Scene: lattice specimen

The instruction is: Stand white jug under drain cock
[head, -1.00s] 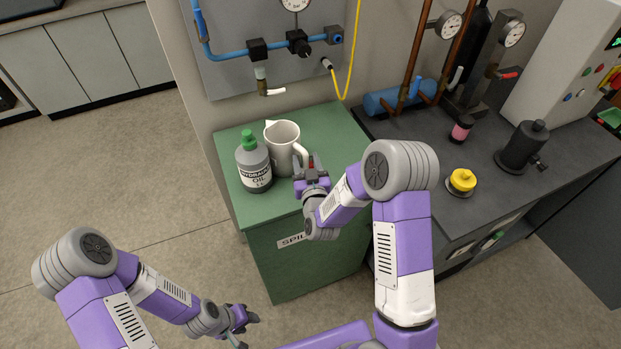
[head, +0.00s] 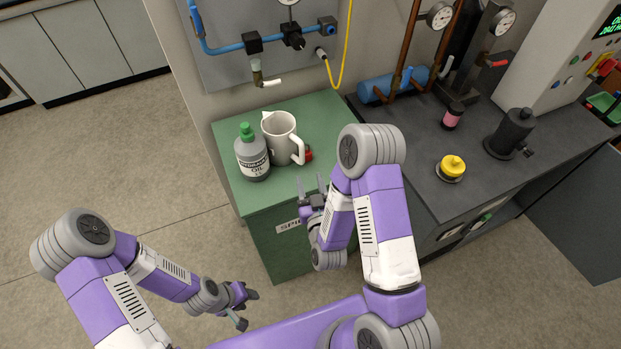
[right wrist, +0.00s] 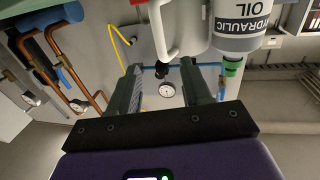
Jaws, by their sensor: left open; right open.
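The white jug (head: 280,136) stands upright on the green cabinet top (head: 318,113), its handle turned to the right and front. The drain cock (head: 262,79) with its white lever hangs from the blue pipe, behind and a little left of the jug, with clear height between it and the cabinet top. My right gripper (head: 312,188) is open and empty, in front of the jug and apart from it. In the right wrist view the jug (right wrist: 183,28) shows at the top, beyond the open fingers (right wrist: 165,88). My left gripper (head: 248,307) is open and empty, low at the front left.
A grey hydraulic oil bottle (head: 252,158) with a green cap stands close left of the jug. A small red object (head: 308,153) lies right of the jug handle. A yellow hose (head: 345,60) hangs behind. The dark bench (head: 420,150) at right holds a yellow-capped item (head: 452,167).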

